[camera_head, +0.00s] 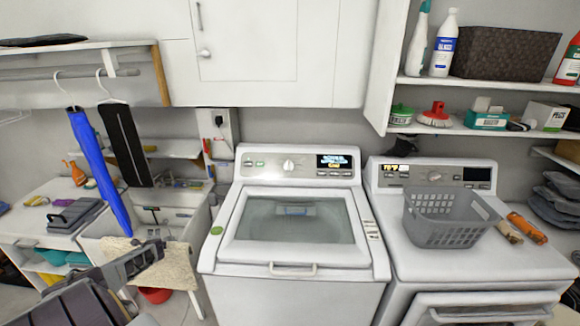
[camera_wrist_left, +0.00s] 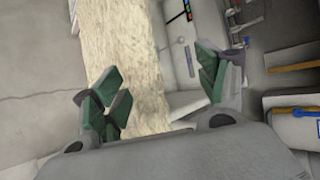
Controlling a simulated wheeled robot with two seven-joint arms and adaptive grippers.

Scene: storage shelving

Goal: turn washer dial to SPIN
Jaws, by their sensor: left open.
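The washer (camera_head: 285,284) is a white top-loader with a glass lid, in the middle of the head view. Its round dial (camera_head: 288,165) sits on the rear panel, left of a lit display (camera_head: 335,161). The pointer setting and labels are too small to read. My left gripper (camera_head: 152,248) is low at the left, in front of the utility sink and well apart from the dial. In the left wrist view its green-padded fingers (camera_wrist_left: 162,92) are spread with nothing between them. The washer does not clearly show in that view. My right gripper is not in view.
A second white machine (camera_head: 480,254) stands at right with a grey basket (camera_head: 452,230) on top. A beige cloth (camera_head: 163,270) hangs on the sink front beside my left gripper. A blue item (camera_head: 100,172) hangs above it. The space above the washer lid is clear.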

